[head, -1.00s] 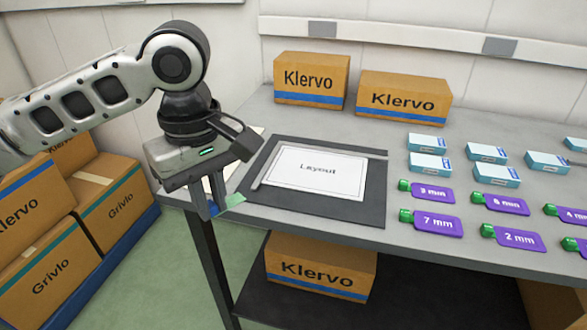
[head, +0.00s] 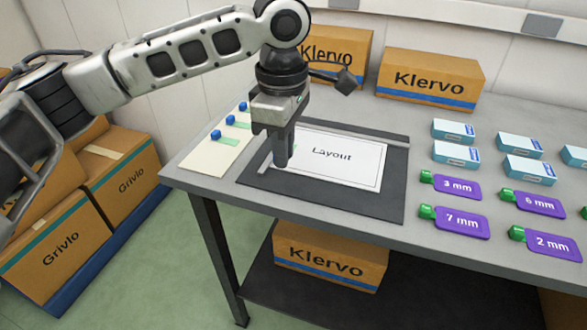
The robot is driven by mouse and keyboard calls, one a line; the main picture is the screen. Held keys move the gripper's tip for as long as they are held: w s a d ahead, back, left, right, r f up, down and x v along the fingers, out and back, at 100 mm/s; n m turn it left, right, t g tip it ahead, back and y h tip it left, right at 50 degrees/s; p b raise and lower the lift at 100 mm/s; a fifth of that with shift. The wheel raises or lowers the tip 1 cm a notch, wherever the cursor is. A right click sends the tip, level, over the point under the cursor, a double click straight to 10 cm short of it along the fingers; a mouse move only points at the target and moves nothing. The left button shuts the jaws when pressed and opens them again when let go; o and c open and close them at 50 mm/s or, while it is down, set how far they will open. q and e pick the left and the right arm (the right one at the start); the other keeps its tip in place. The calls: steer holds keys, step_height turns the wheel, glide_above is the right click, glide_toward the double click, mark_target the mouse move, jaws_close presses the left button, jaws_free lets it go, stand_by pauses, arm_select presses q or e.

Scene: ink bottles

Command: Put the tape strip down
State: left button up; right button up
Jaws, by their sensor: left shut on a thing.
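My left gripper (head: 281,163) points down over the left part of the white "Layout" sheet (head: 345,177), which lies on a dark mat (head: 393,190). It is shut on a tape strip, of which only a small green piece (head: 295,147) shows beside the fingers. The rest of the strip is hidden by the gripper. I cannot tell whether the strip touches the sheet. My right gripper is not in view.
A cream card (head: 203,160) with blue-ended green strips (head: 222,138) lies left of the mat. Pale blue boxes (head: 455,153) and purple tags (head: 460,221) stand to the right. Klervo boxes (head: 430,80) stand at the back.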

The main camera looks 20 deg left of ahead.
mark_target(294, 184)
arm_select(q)
steer(key=shift+w+d+f, duration=0.35)
steer(key=shift+w+f, duration=0.15)
steer(key=shift+f, duration=0.25)
steer(key=f, duration=0.3)
steer(key=shift+w+d+b, duration=0.2)
steer(key=shift+w+b, duration=0.15)
steer(key=shift+f, duration=0.5)
steer(key=shift+f, duration=0.1)
steer(key=o, duration=0.7)
